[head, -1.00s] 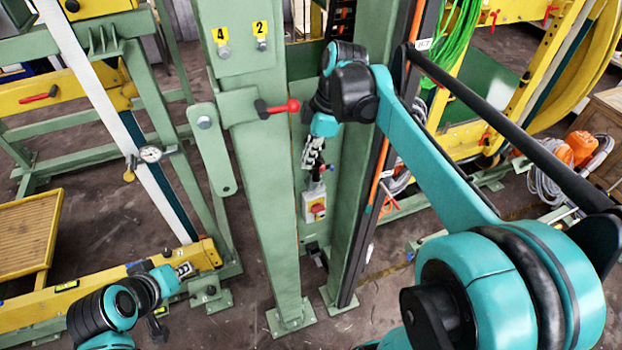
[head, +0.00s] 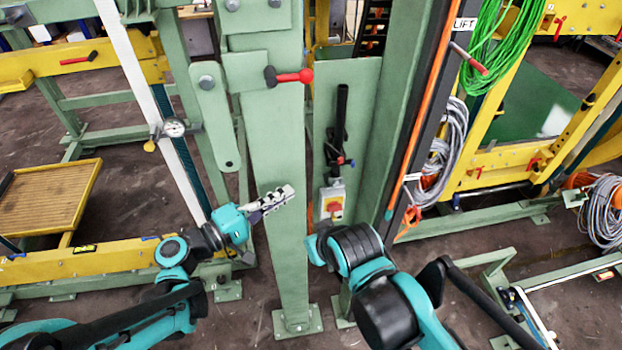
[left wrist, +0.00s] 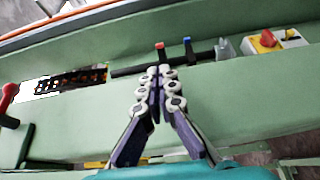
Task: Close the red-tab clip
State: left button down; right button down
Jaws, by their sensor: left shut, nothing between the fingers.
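A small red tab (head: 351,162) and a blue tab (head: 340,160) sit at the lower part of a black upright bar (head: 342,110) on the green panel. In the left wrist view the red tab (left wrist: 160,46) and blue tab (left wrist: 187,41) stick out side by side. Whether the clip is open or closed is too small to tell. My left gripper (head: 288,193) is shut and empty, in front of the green post, left of and below the tabs. In the left wrist view my left gripper (left wrist: 160,72) points towards the red tab. My right gripper's fingers are hidden.
A grey box with a red-and-yellow switch (head: 331,203) sits below the tabs. A red-knobbed lever (head: 290,77) sticks out from the post. My right forearm is close to the post on the right. Coiled cables (head: 447,150) hang at the right.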

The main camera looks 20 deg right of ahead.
aim_at(338, 163)
pick_arm(q)
jog(key=p+x, duration=0.1)
jog(key=x, duration=1.2)
jog(key=shift+w+d, duration=0.1)
jog(key=shift+d, duration=0.2)
pick_arm(e)
jog(key=shift+r, duration=0.7)
jog(key=shift+f, duration=0.1)
